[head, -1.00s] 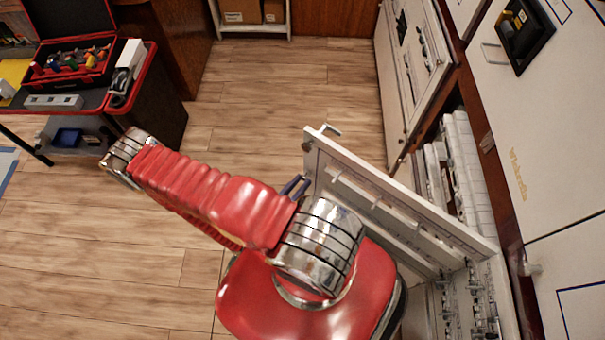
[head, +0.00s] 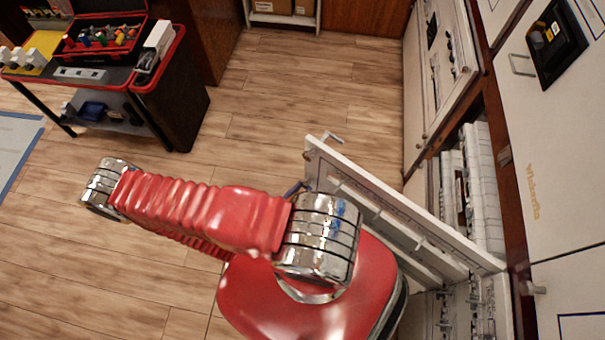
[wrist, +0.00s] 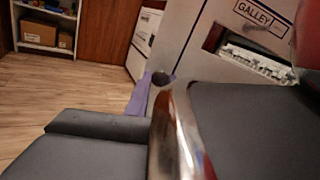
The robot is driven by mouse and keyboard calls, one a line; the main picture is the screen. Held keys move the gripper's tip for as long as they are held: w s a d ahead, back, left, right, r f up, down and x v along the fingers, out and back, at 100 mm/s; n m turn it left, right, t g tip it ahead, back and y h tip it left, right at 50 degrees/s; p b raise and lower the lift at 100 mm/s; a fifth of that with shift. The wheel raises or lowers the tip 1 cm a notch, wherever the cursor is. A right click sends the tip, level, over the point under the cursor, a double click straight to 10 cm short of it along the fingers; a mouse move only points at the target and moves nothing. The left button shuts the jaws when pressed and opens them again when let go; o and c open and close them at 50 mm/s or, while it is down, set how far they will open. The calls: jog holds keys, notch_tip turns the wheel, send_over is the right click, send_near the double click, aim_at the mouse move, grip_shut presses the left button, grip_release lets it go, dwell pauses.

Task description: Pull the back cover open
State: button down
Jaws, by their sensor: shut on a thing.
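The back cover, a pale panel (head: 385,215), stands swung out from the cabinet row in the head view. Its inner side shows rails, and a small metal fitting sits at its far top corner. My gripper (wrist: 168,115) is at the free-edge side of this panel; in the head view my red arm mostly hides it. In the wrist view its two dark grey fingers are shut on a shiny curved metal bar (wrist: 175,135), which looks like the cover's handle. Behind it is a pale face labelled GALLEY (wrist: 225,55) with a window of white breakers. The exact grip contact is hidden.
Cabinets with closed doors (head: 565,165) line the right side. White breaker rows (head: 480,185) show in the opening behind the panel. A cart with a red toolbox (head: 100,38) stands at the upper left. The wooden floor between is clear.

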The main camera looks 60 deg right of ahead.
jog(key=shift+w, duration=0.25)
jog(key=c, duration=1.6)
grip_release()
jog(key=shift+o, duration=0.3)
jog(key=shift+s, duration=0.15)
jog(key=shift+a, duration=0.15)
jog(key=a, duration=1.3)
jog(key=shift+w+a, duration=0.35)
jog(key=shift+w, duration=0.05)
jog(key=shift+c, duration=0.4)
